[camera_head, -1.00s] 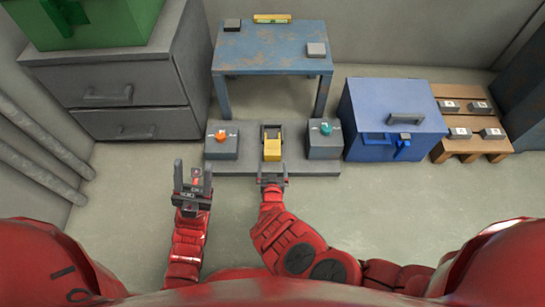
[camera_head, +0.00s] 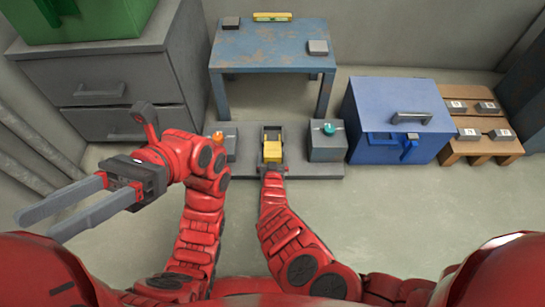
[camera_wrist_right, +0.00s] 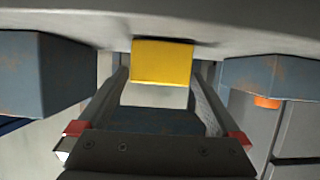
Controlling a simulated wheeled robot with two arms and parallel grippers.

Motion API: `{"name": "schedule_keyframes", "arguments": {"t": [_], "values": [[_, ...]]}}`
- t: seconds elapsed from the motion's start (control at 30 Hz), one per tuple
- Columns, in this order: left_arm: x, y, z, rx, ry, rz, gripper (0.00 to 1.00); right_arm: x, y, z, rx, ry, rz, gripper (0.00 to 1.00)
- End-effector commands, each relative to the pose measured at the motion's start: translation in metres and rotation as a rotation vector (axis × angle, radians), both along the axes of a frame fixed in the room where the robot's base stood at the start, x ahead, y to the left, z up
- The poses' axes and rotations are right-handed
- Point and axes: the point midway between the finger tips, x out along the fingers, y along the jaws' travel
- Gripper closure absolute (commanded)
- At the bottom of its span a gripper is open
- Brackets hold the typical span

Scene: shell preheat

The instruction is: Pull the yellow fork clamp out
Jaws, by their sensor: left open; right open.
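The yellow fork clamp (camera_head: 272,153) sits in a dark bracket in the middle of a low grey base (camera_head: 325,172). In the right wrist view the clamp's yellow face (camera_wrist_right: 162,63) shows between the far ends of my two fingers, with a gap visible on each side. My right gripper (camera_head: 272,168) is open, right in front of the clamp; its fingers also show in the right wrist view (camera_wrist_right: 160,75). In the head view its fingers are mostly hidden. My left gripper (camera_head: 43,226) is open and empty at the far left, pointing left, away from the clamp.
A grey box with a teal knob (camera_head: 327,142) stands right of the clamp. A box with an orange knob (camera_head: 218,138) stands left, partly behind my left arm. A blue table (camera_head: 270,50) is behind, a blue chest (camera_head: 400,115) right. Floor is free at front right.

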Motion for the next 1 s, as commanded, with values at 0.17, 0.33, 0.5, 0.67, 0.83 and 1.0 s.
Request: {"name": "schedule_keyframes", "arguments": {"t": [0.17,0.33,0.5,0.67,0.83,1.0], "values": [[-0.029,0.026,-0.011,-0.106,-0.196,-0.101,0.50,0.008,-0.001,-0.006,0.000,-0.001,-0.001,0.00],[-0.042,0.042,-0.021,-0.166,-0.311,-0.167,0.50,0.013,-0.001,-0.006,-0.001,-0.001,-0.001,0.00],[-0.047,0.049,-0.025,-0.192,-0.358,-0.195,0.50,0.014,0.000,-0.006,-0.001,-0.001,0.000,0.00],[-0.048,0.049,-0.026,-0.194,-0.362,-0.198,0.50,0.015,0.000,-0.006,-0.002,-0.001,0.001,0.00],[-0.047,0.049,-0.025,-0.193,-0.361,-0.197,0.50,0.014,0.000,-0.006,-0.001,0.000,0.000,0.13],[-0.047,0.049,-0.025,-0.193,-0.360,-0.197,0.50,0.014,0.000,-0.006,-0.001,0.000,0.000,0.43]]}}
